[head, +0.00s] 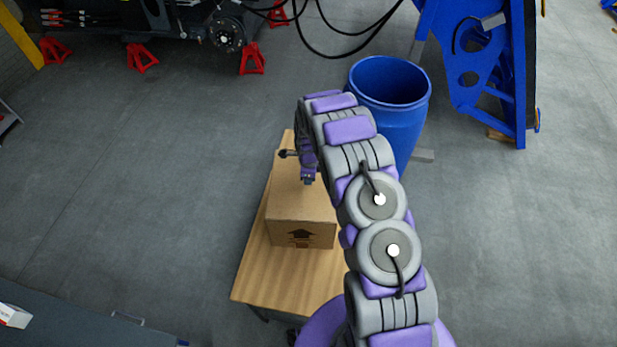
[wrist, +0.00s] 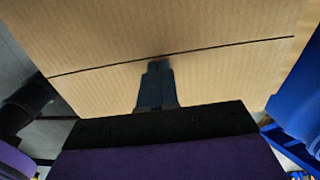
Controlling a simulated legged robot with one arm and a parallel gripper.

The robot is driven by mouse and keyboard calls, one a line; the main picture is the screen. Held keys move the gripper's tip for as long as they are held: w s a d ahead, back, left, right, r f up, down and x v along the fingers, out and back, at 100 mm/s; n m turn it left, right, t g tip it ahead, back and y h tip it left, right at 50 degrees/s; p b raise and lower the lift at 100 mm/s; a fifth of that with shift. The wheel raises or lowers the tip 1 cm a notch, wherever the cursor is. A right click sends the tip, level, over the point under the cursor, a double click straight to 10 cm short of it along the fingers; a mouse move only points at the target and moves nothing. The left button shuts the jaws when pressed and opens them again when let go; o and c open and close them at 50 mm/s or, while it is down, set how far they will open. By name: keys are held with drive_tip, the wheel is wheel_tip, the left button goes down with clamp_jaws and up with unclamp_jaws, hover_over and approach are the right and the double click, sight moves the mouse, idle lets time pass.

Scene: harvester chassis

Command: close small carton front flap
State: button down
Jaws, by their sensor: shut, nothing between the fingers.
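A small brown cardboard carton (head: 302,226) stands on a wooden table (head: 255,265) in the head view, with dark arrow marks on its near side. My arm covers the carton's right part. My gripper (head: 307,181) is over the carton's top, shut and empty. In the wrist view the shut fingers (wrist: 156,70) lie against or just above the cardboard (wrist: 190,35), at a dark slit that runs across it. I cannot tell whether they touch it. The slit looks like the line between two flaps lying nearly flat.
A blue open barrel (head: 392,125) stands right behind the table. A blue frame (head: 485,80) is at the upper right. Red jack stands (head: 142,58) are under the chassis at the back. The floor left of the table is clear.

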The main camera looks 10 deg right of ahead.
drive_tip(key=shift+s+f+h, duration=0.2)
drive_tip(key=shift+f+h, duration=0.05)
drive_tip(key=shift+h, duration=0.05)
idle(0.5)
drive_tip(key=shift+r, duration=0.1)
drive_tip(key=shift+w+r+b, duration=0.2)
drive_tip(key=shift+r+b, duration=0.25)
drive_tip(key=shift+r, duration=0.6)
wheel_tip(320, 180, up, 17)
drive_tip(key=b, duration=0.2)
drive_tip(key=shift+a+f+b, duration=0.2)
drive_tip(key=shift+a+b, duration=0.1)
drive_tip(key=shift+b, duration=0.1)
